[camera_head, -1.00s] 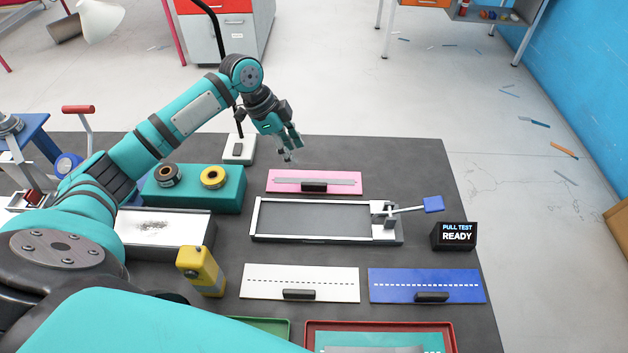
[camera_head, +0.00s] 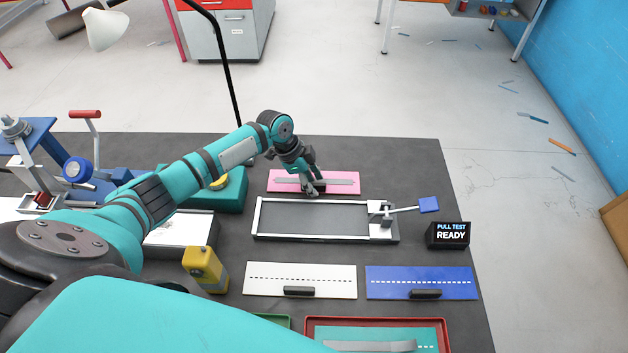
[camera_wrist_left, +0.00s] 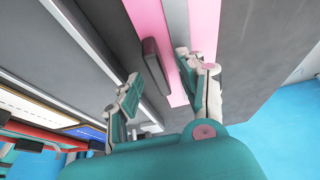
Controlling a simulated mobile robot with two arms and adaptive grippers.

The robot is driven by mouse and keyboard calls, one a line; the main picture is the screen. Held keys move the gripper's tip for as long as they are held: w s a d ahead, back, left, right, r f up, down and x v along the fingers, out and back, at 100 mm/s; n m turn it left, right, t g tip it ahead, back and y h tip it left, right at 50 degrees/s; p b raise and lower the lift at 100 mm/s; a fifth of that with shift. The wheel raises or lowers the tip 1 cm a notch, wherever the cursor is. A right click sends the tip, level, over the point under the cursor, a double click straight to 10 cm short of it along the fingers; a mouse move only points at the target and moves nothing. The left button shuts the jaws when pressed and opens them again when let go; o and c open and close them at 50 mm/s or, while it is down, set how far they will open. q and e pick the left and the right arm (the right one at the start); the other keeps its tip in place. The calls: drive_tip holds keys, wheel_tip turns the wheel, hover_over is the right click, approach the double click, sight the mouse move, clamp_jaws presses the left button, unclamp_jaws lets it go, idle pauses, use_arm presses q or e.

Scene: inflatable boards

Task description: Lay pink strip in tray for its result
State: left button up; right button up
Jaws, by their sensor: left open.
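The pink strip (camera_head: 343,182) lies flat at the back of the dark table, with a grey band along it and a black block handle at its near edge. It also shows in the left wrist view (camera_wrist_left: 152,22). My left gripper (camera_head: 314,190) is open over the strip at the black handle (camera_wrist_left: 155,66), which sits between the fingers in the wrist view; I cannot tell whether they touch it. The empty tray (camera_head: 312,218) has a light metal frame and lies just in front of the strip, with a clamp and blue-ended lever (camera_head: 428,205) at its right end. My right gripper is not in view.
A black display (camera_head: 448,234) right of the tray reads "PULL TEST READY". A white strip (camera_head: 300,281) and a blue strip (camera_head: 421,283) lie in front. A yellow tool (camera_head: 204,267) stands left of them. A red-rimmed tray (camera_head: 450,325) is at the near edge.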

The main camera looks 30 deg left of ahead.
use_arm(q)
clamp_jaws()
drive_tip(key=shift+r, duration=0.1)
idle(0.3)
